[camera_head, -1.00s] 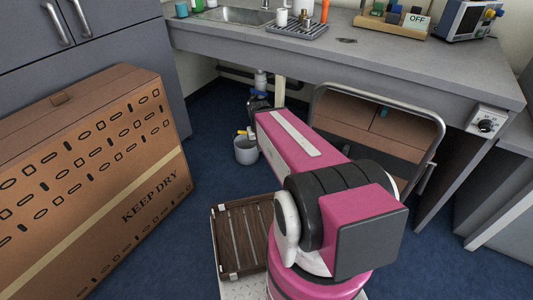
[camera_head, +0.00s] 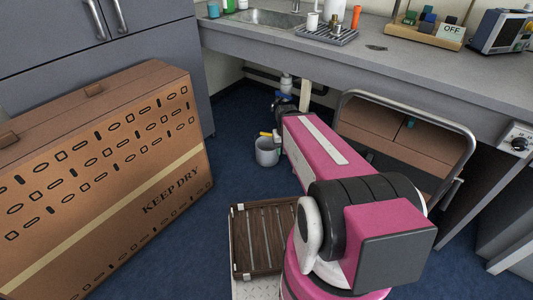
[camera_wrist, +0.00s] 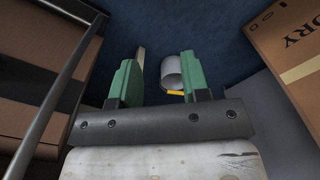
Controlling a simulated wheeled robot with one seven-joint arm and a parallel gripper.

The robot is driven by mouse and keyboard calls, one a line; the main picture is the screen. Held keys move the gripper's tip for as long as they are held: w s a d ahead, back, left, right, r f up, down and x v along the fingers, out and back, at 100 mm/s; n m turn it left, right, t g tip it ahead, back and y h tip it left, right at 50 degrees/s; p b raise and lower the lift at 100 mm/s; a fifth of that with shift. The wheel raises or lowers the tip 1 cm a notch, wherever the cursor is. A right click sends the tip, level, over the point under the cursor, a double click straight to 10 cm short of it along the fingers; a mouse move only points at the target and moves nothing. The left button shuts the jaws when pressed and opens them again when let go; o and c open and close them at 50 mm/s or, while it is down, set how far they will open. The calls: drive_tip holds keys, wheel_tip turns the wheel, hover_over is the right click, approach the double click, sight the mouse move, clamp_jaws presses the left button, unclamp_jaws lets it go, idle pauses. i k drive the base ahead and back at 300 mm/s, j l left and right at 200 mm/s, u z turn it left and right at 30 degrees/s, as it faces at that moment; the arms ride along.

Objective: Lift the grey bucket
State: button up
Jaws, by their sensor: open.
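The grey bucket (camera_head: 267,152) stands on the blue floor below the counter, beyond the end of my arm in the head view. It has a yellow grip on its handle. In the wrist view the bucket (camera_wrist: 172,72) shows ahead of my gripper (camera_wrist: 158,80), between the two green fingers and nearer the right one. The yellow grip (camera_wrist: 174,92) lies at its near rim, partly behind the right finger. My gripper is open, with nothing between the fingers. In the head view my arm hides most of the gripper.
A large cardboard box (camera_head: 110,165) marked KEEP DRY stands on the left. A cart with a metal rail and brown boxes (camera_head: 400,145) stands on the right. Blue floor is clear around the bucket.

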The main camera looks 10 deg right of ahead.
sight(266, 155)
drive_tip(key=i+j+u, duration=0.25)
drive_tip(key=i+u, duration=0.2)
drive_tip(key=i+z, duration=0.25)
drive_tip(key=i+j+z, duration=0.25)
drive_tip(key=i+z, duration=0.2)
drive_tip(key=z, duration=0.15)
